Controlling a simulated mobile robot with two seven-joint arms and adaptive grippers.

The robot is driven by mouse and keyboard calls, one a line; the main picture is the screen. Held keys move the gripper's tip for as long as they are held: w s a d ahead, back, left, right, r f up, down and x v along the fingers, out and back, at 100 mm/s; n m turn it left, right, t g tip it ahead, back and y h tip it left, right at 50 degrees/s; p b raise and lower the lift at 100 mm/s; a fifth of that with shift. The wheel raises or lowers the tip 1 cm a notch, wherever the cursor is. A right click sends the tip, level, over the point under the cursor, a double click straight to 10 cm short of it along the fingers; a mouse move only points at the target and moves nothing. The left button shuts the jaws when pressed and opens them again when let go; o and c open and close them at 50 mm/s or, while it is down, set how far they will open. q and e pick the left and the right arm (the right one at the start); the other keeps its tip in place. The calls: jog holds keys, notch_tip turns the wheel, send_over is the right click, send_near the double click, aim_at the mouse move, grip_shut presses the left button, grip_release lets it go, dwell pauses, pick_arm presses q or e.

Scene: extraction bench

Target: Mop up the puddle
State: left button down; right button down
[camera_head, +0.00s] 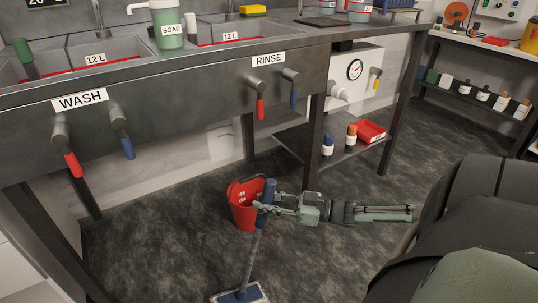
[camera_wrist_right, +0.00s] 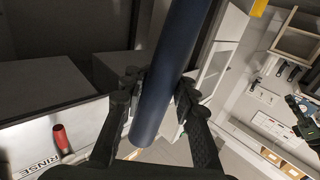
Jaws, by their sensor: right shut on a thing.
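A mop stands on the floor, leaning slightly. Its blue grip (camera_head: 267,192) is at the top, with a grey pole (camera_head: 251,252) and a flat blue head with a pale pad (camera_head: 240,296) at the bottom edge of the head view. My right gripper (camera_head: 268,208) is shut on the blue grip. In the right wrist view, my right gripper's fingers (camera_wrist_right: 156,95) clasp the blue grip (camera_wrist_right: 174,55) from both sides. I cannot make out a puddle on the dark, mottled floor. My left gripper is out of view.
A steel sink bench (camera_head: 190,82) with WASH and RINSE taps runs across the back. Floor left of the mop (camera_head: 160,250) looks clear.

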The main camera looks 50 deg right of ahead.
jog(key=shift+w+a+p, duration=1.45)
jog(key=shift+a, duration=4.35)
jog(key=shift+w+a+p, duration=1.4)
jog(key=shift+a, duration=4.4)
jog(key=s+d, duration=0.3)
jog(key=d, duration=0.8)
jog(key=shift+f+b, duration=0.3)
jog(key=shift+f, duration=0.1)
jog(key=shift+s+d, duration=0.1)
jog(key=shift+d, duration=0.1)
jog(key=shift+s+d+r, duration=0.1)
jog(key=shift+s+d, duration=0.1)
jog(key=shift+d, duration=0.7)
jog(key=shift+s+d+r, duration=0.1)
jog(key=shift+s+d, duration=0.05)
jog(key=shift+d, duration=0.75)
